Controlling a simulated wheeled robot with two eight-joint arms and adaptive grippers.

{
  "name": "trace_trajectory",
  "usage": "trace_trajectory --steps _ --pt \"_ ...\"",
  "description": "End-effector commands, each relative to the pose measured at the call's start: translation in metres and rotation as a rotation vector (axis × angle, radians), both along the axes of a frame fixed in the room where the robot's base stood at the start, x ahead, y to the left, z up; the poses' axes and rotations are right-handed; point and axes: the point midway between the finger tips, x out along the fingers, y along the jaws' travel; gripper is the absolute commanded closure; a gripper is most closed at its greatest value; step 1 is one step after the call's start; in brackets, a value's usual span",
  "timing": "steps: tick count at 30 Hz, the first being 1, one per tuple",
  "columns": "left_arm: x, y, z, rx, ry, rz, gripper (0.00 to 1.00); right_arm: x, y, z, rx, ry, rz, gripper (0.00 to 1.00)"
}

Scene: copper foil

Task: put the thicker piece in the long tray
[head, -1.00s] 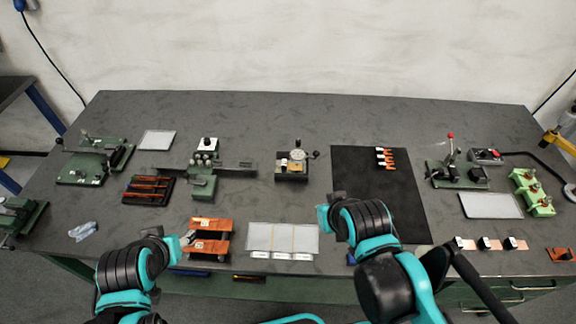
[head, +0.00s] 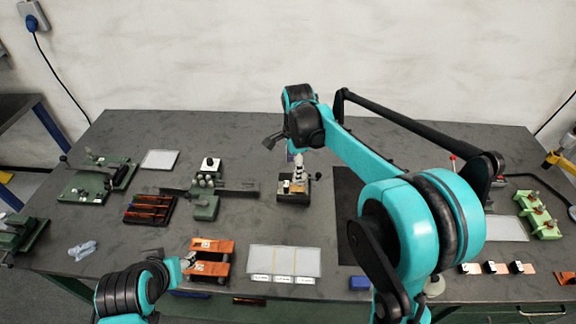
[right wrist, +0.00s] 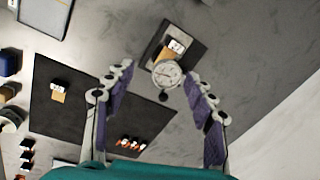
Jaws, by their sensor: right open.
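A copper-coloured piece with a white label (right wrist: 175,47) lies at the foot of a dial gauge (right wrist: 167,73); the gauge stand also shows in the head view (head: 293,197). Another labelled piece (right wrist: 58,95) lies on the black mat (right wrist: 85,110). I cannot tell which piece is thicker. A long, pale tray (head: 285,260) with labelled sections lies at the front centre; I cannot tell if it is the named one. My right gripper (right wrist: 158,74) is open and empty, above the gauge. My left gripper (head: 188,261) is near the orange stands, its fingers unclear.
A dark rack (head: 150,209), orange stands (head: 210,257) and a green device (head: 205,205) stand left. A green fixture (head: 539,213) stands right. My right arm hides much of the mat.

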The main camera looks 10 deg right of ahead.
Motion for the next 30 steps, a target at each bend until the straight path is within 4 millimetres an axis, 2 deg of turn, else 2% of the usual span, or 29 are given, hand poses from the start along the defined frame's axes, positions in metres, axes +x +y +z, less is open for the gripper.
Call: trace_trajectory --steps 1,3,9,14,24,30 --pt "0.000 0.000 0.000 0.000 0.000 0.000 0.49 0.014 0.002 -0.011 0.007 0.025 -0.073 0.45" --pt "0.000 0.000 0.000 0.000 0.000 0.000 0.49 0.026 0.004 -0.024 0.011 0.057 -0.167 0.45" --pt "0.000 0.000 0.000 0.000 0.000 0.000 0.49 0.044 0.007 -0.045 0.013 0.105 -0.318 0.45" --pt "0.000 0.000 -0.005 0.000 0.000 0.000 0.49 0.045 0.007 -0.060 0.013 0.110 -0.336 0.45" --pt "0.000 0.000 -0.023 0.000 0.000 0.000 0.49 0.045 0.007 -0.111 0.014 0.109 -0.334 0.45" --pt "0.000 0.000 -0.026 0.000 0.000 0.000 0.49 0.044 0.007 -0.124 0.013 0.108 -0.333 0.45"
